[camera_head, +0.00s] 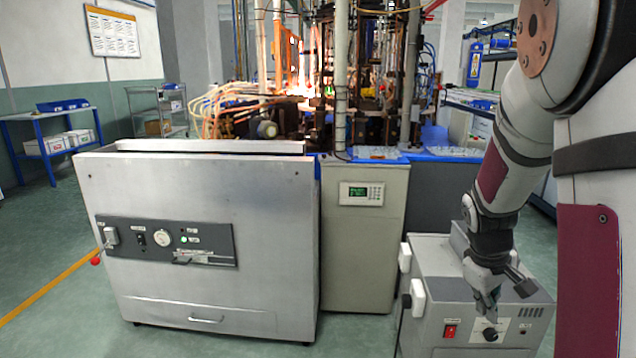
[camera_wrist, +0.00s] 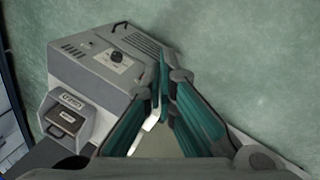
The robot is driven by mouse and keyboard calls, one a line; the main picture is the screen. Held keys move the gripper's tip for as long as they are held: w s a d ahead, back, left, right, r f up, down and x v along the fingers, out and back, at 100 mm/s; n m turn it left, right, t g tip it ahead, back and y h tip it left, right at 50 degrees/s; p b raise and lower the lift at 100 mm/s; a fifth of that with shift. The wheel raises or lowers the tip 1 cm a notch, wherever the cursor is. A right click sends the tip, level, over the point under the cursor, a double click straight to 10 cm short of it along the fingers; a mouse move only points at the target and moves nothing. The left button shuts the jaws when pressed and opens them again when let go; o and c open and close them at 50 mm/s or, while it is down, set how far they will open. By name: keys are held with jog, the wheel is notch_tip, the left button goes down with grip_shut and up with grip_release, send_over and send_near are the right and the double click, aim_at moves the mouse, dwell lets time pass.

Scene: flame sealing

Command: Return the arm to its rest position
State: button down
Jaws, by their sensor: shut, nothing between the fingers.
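My gripper (camera_head: 489,318) is at the end of my arm, which hangs down on the right of the head view. Its fingers point downward in front of a grey control box (camera_head: 440,273) with a red switch and a dark knob. In the wrist view, my gripper (camera_wrist: 163,62) shows teal finger pads that meet at the tips, with nothing between them. The same box lies to the left of the fingers in the wrist view (camera_wrist: 88,62). I cannot tell whether the fingertips touch the box.
A large metal cabinet (camera_head: 200,280) with a switch panel (camera_head: 165,240) stands at the left. A beige cabinet with a display (camera_head: 362,250) stands beside it. Behind them is a machine with glowing flames (camera_head: 290,50). Green floor (camera_wrist: 245,60) is clear right of the fingers.

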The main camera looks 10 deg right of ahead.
jog(key=s+a+r+m+y, duration=0.1)
jog(key=s+a+r, duration=0.35)
jog(key=a, duration=0.25)
jog(key=s+a+r+y, duration=0.2)
jog(key=s+a+r, duration=0.25)
jog(key=a, duration=0.25)
jog(key=s+a+r+m, duration=0.1)
jog(key=s+a+r, duration=0.1)
jog(key=s+a, duration=0.45)
jog(key=s+a+r, duration=0.2)
jog(key=s+a, duration=0.2)
jog(key=s, duration=0.6)
notch_tip(320, 180, up, 31)
jog(key=t+p, duration=0.3)
jog(key=p, duration=2.7)
jog(key=shift+s+r+t, duration=0.2)
jog(key=shift+s+t, duration=0.1)
jog(key=shift+t, duration=0.1)
jog(key=shift+d, duration=0.15)
